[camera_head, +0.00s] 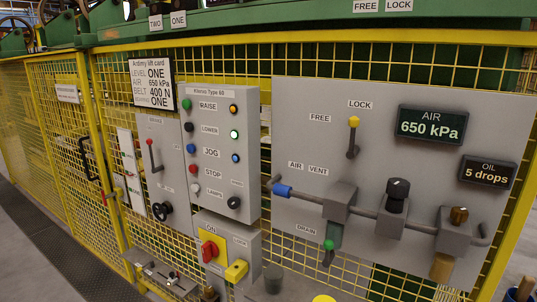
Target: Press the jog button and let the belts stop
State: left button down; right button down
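The blue jog button (191,148) is on the left side of the grey control panel (218,95), beside the label JOG. A green RAISE button (186,104) and a black LOWER button (188,127) are above it. A red STOP button (193,169) is below it. Neither of my grippers shows, and nothing touches the jog button. I cannot make out the belts or whether they move.
Yellow mesh fencing (70,150) runs behind the panels. Below the control panel is a red rotary switch (209,250) on yellow. A grey air panel (300,100) with protruding valves and a yellow-tipped lever (353,122) is to the right. The space before the jog button is clear.

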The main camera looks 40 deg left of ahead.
aim_at(190, 149)
jog(key=u, duration=1.7)
